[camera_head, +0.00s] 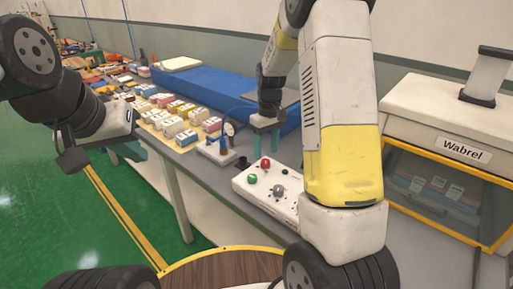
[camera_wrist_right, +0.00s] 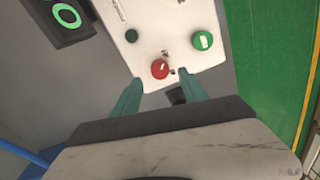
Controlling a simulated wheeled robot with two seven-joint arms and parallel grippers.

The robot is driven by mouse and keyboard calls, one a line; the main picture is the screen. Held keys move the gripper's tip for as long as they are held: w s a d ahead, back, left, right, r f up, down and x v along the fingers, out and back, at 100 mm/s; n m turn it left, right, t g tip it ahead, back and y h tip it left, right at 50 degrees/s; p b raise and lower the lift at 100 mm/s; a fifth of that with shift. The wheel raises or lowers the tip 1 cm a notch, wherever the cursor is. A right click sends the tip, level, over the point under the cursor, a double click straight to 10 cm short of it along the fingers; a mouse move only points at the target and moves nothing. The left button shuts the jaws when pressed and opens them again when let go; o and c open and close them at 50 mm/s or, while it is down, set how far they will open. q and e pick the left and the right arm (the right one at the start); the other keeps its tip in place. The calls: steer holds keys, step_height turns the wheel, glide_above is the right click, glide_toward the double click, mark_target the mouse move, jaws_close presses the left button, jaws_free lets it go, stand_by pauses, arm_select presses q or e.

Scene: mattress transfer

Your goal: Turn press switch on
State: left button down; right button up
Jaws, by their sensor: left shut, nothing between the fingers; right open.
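A white control box (camera_head: 240,182) sits on the workbench below my right arm. It carries a red button (camera_head: 265,163), a green button (camera_head: 251,178) and a grey knob (camera_head: 279,191). My right gripper (camera_head: 265,148) is open and empty, pointing down just behind the box. In the right wrist view its teal fingers (camera_wrist_right: 160,88) frame the near side of the red button (camera_wrist_right: 160,68); contact cannot be told. The green button (camera_wrist_right: 202,40) lies beyond, to the right. My left gripper (camera_head: 137,150) is shut and empty, off the bench's left side.
Several small boxes (camera_head: 182,108) stand in rows on the bench at left. A blue mattress-like block (camera_head: 205,80) lies behind them. A gauge on a small stand (camera_head: 229,128) is left of my right gripper. A white machine labelled Wabrel (camera_head: 430,110) stands at right.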

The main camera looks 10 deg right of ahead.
mark_target(266, 160)
steer(key=shift+s+a+f, duration=0.1)
steer(key=shift+f, duration=1.8)
jaws_close()
